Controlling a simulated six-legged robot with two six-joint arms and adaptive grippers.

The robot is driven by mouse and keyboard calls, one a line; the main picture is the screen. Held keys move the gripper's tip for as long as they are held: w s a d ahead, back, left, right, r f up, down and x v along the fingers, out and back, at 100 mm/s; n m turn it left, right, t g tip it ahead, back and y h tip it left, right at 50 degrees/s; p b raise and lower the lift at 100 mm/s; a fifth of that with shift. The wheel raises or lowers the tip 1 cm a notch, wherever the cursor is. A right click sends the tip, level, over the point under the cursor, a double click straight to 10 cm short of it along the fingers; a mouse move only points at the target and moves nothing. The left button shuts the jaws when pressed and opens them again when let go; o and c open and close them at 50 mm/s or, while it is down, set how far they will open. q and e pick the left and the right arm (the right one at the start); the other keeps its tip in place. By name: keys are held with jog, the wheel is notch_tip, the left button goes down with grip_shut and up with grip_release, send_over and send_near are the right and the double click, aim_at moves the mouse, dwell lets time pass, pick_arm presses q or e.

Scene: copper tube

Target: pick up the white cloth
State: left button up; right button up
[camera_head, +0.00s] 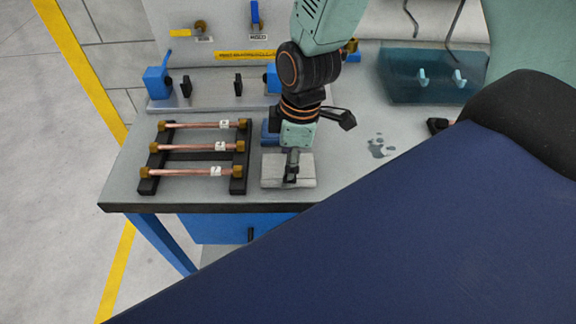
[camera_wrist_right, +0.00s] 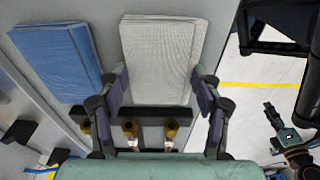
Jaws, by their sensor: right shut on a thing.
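The white cloth (camera_head: 274,175) is a folded pale pad on the grey workbench, right of the tube rack. It also shows in the right wrist view (camera_wrist_right: 158,50). My right gripper (camera_head: 291,170) reaches down onto it from above. In the wrist view the two fingers of my right gripper (camera_wrist_right: 158,82) press on opposite sides of the cloth near one end. The cloth looks flat, and I cannot tell whether it touches the bench. My left gripper (camera_wrist_right: 277,118) appears at the right of the wrist view, over the floor; its finger opening is unclear.
A folded blue cloth (camera_wrist_right: 55,62) lies beside the white one. A black rack (camera_head: 240,178) with copper tubes (camera_head: 193,171) stands close to the left. A transparent bin (camera_head: 420,88) stands at back right.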

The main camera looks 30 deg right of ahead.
notch_tip(320, 180, up, 10)
jog(key=p, duration=0.2)
jog(key=shift+w, duration=0.1)
